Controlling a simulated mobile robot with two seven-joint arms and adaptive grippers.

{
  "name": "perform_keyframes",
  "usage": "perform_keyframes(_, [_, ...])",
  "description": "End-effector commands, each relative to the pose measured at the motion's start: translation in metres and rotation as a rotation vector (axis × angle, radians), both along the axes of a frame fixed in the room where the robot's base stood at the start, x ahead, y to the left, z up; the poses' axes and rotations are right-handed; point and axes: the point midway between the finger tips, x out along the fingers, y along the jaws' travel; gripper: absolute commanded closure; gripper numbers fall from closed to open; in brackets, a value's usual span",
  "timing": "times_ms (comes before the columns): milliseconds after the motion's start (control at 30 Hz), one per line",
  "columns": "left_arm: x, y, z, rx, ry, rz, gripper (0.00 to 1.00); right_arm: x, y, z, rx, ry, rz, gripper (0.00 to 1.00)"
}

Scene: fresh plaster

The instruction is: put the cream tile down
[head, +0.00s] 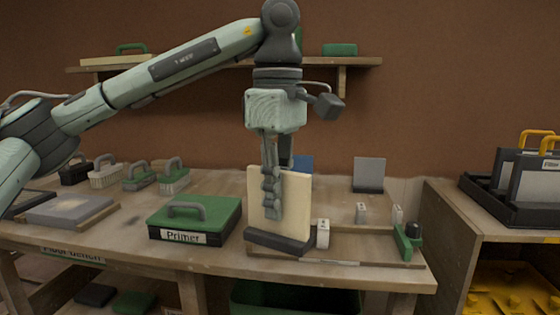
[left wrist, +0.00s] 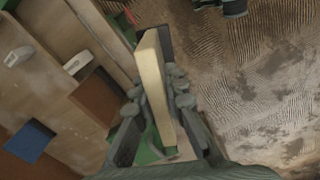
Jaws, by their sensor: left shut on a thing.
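The cream tile (head: 295,205) stands upright at the front of the bench, its lower edge at a dark low stand (head: 279,243). Whether it rests fully in the stand is hard to tell. My left gripper (head: 272,193) points down from above and is shut on the tile, one finger across its front face. In the left wrist view the tile (left wrist: 154,75) sits edge-on between both fingers of the gripper (left wrist: 158,100), with the dark stand (left wrist: 167,40) beside its far end. My right gripper is not in view.
A green Primer case (head: 195,217) lies left of the tile. A small white block (head: 323,233) and a green-and-black clamp (head: 407,240) are to the right. A grey tile (head: 369,171) stands behind. Brushes (head: 140,177) line the back left. A black tray (head: 515,195) is far right.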

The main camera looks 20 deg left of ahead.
Motion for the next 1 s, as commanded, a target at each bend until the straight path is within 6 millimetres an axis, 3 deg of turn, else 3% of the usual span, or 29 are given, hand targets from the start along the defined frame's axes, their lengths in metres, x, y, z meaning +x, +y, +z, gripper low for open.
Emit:
perform_keyframes(300, [-0.003, 0.010, -0.118, -0.006, 0.006, -0.622, 1.00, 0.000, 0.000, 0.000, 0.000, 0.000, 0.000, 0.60])
perform_keyframes(433, [-0.003, 0.013, -0.160, -0.007, 0.003, -0.854, 1.00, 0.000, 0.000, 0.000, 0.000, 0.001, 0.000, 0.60])
perform_keyframes(700, [-0.003, 0.017, -0.218, -0.008, 0.001, -1.182, 1.00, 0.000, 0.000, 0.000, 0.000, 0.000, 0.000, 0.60])
perform_keyframes(1000, [-0.002, 0.020, -0.261, -0.006, -0.004, -1.435, 1.00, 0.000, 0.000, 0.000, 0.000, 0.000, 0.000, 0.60])
